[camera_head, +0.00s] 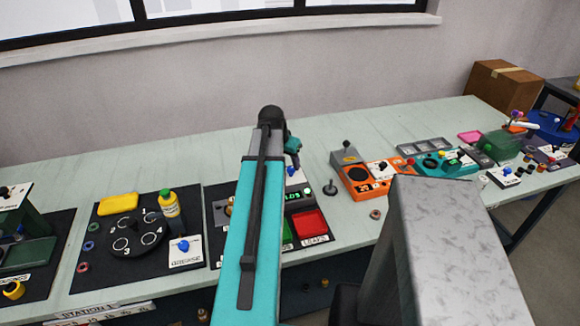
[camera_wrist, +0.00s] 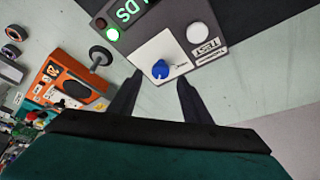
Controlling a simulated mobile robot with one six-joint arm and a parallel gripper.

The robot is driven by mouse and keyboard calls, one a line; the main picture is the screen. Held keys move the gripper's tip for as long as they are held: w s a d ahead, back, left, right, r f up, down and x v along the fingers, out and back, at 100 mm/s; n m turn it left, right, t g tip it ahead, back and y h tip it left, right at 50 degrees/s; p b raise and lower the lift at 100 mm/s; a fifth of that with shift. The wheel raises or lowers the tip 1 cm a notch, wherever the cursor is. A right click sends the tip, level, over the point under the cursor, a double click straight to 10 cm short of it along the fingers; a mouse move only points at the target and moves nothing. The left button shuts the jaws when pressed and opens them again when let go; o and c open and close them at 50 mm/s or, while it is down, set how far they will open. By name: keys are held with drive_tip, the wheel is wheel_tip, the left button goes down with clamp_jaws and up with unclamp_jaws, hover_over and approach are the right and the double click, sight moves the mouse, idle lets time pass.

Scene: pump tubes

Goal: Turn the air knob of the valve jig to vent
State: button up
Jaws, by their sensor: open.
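The valve jig (camera_wrist: 165,18) is a dark grey box in the wrist view, with a lit green display and a green lamp. Its blue air knob (camera_wrist: 160,69) sits on a white plate (camera_wrist: 172,50) with a small printed mark beside it. My gripper (camera_wrist: 160,79) is open and empty, its two dark fingers on either side of the knob in the picture. I cannot tell whether they are level with it or above it. In the head view my arm hides much of the jig (camera_head: 299,194), and the fingers are not clear.
A white round button (camera_wrist: 197,33) and a TEST label (camera_wrist: 207,48) are close by on the jig. An orange unit (camera_head: 365,178) stands to the right, with a small dark stand (camera_head: 330,190) between. Red and green trays (camera_head: 310,224) lie in front.

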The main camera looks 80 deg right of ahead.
sight(291, 169)
drive_tip(key=shift+x, duration=1.9)
drive_tip(key=c, duration=1)
